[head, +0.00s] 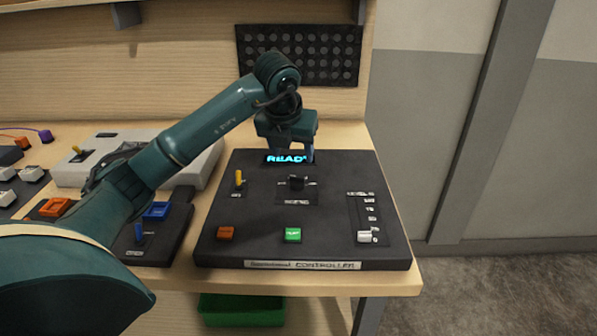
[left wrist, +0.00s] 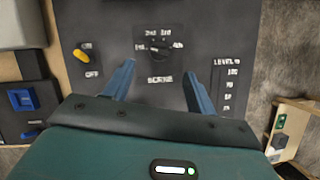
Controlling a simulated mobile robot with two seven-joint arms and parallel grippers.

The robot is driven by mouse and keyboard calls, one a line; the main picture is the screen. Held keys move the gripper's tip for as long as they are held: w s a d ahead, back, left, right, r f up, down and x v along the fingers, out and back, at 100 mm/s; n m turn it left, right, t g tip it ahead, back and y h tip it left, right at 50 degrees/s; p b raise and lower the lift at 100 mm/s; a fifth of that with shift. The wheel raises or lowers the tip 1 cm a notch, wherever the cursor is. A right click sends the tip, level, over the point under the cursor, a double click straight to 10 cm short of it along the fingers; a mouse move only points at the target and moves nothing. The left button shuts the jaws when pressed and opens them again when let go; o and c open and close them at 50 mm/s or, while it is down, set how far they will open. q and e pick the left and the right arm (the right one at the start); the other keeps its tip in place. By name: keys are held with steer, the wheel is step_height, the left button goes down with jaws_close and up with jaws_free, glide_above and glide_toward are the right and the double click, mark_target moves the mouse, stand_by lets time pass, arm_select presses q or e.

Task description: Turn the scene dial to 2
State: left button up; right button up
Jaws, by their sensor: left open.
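The scene dial (head: 297,183) is a dark knob on the upper middle of the black controller console (head: 330,220). It also shows in the left wrist view (left wrist: 158,45), above the word SCENE, with small labels around it. Those labels and the dial's pointing direction are too blurred to read surely. My left gripper (head: 290,153) hangs over the console's back part, by the lit display. In the left wrist view its two fingers (left wrist: 160,72) are spread wide, empty, one on each side below the dial in the picture. They appear apart from the dial. My right gripper is in neither view.
On the console are a yellow toggle (head: 239,178), an orange button (head: 225,233), a green button (head: 292,235) and a white level slider (head: 364,237). The display (head: 286,158) reads READY, partly covered. Other control boxes stand left, partly behind my arm.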

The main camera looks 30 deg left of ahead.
mark_target(297, 177)
arm_select(q)
steer(key=p+x, duration=0.1)
steer(key=x, duration=0.8)
steer(key=shift+f, duration=0.1)
steer(key=shift+c, duration=0.5)
steer(key=c, duration=0.9)
